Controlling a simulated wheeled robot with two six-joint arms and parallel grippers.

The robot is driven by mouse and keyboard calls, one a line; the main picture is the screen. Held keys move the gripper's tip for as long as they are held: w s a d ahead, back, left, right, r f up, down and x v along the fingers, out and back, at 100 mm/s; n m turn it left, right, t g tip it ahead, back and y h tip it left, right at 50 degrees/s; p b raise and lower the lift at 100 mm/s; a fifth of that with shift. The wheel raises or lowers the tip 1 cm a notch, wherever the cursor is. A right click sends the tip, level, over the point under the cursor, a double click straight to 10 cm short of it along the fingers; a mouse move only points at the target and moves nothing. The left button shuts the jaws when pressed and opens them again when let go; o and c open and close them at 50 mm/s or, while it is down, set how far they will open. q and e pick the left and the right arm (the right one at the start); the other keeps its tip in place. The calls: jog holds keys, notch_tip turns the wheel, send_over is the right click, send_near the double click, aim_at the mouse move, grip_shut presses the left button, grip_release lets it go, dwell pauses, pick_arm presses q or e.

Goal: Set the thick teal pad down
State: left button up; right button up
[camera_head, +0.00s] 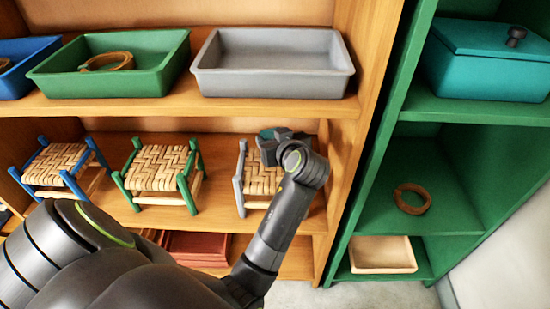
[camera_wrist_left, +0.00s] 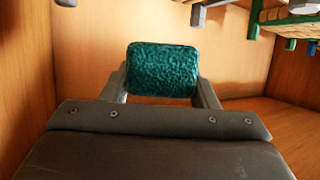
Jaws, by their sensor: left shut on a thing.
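The thick teal pad (camera_wrist_left: 162,70) is a small rounded block with a rough surface. My left gripper (camera_wrist_left: 162,84) is shut on it, one finger at each side. In the head view the left gripper (camera_head: 270,146) is at the back of the grey-framed stool (camera_head: 262,182), on the middle shelf, and partly covers its woven seat. Only a sliver of teal shows there, behind the gripper. I cannot tell whether the pad touches anything. My right gripper is not in view.
A blue stool (camera_head: 57,165) and a green stool (camera_head: 157,172) stand left on the same shelf. Above are a green tray (camera_head: 110,80) holding a bark ring and an empty grey tray (camera_head: 272,82). A green cabinet at right holds a teal lidded box (camera_head: 490,65) and another ring (camera_head: 412,199).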

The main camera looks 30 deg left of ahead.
pick_arm(q)
notch_tip(320, 180, down, 2)
jog(key=shift+s+a, duration=0.1)
jog(key=shift+a, duration=0.05)
notch_tip(320, 180, down, 4)
jog(key=shift+r+b, duration=0.1)
jog(key=shift+b, duration=0.75)
jog(key=shift+d, duration=0.2)
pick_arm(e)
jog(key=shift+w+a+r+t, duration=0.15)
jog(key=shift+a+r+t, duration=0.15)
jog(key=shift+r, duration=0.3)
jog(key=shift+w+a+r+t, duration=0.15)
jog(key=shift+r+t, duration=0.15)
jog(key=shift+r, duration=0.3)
pick_arm(q)
jog(key=o, duration=1)
jog(key=shift+c, duration=0.2)
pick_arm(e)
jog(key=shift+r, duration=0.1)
